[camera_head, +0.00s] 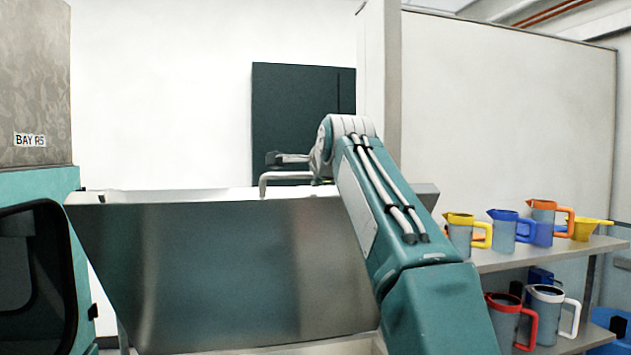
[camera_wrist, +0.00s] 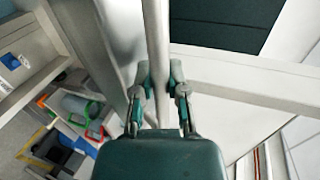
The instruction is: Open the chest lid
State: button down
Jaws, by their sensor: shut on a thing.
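The chest is a large brushed-steel body (camera_head: 225,270) in front of me in the head view, wider at its top edge than lower down. I cannot tell from this panel how far the lid is open. A pale bar handle (camera_head: 264,183) stands at its top edge. My gripper (camera_head: 284,158) is at this handle, seen from the side and partly hidden by my arm. In the wrist view, my gripper (camera_wrist: 160,75) has its two fingers closed around a round metal bar (camera_wrist: 156,28), one on each side. The chest's inside is hidden.
Shelves (camera_head: 490,258) at the right hold several jugs, including a yellow-handled one (camera_head: 459,235) and a red-handled one (camera_head: 504,318). A dark panel (camera_head: 300,110) is on the far wall. A teal unit with a dark opening (camera_head: 32,270) stands at the left.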

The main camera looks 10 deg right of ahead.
jog(key=shift+s+r, duration=0.1)
jog(key=shift+r, duration=0.1)
jog(key=c, duration=0.6)
grip_release()
jog(key=shift+a, duration=0.1)
jog(key=shift+c, duration=0.2)
jog(key=shift+a, duration=0.1)
jog(key=shift+f, duration=0.1)
jog(key=v, duration=1.2)
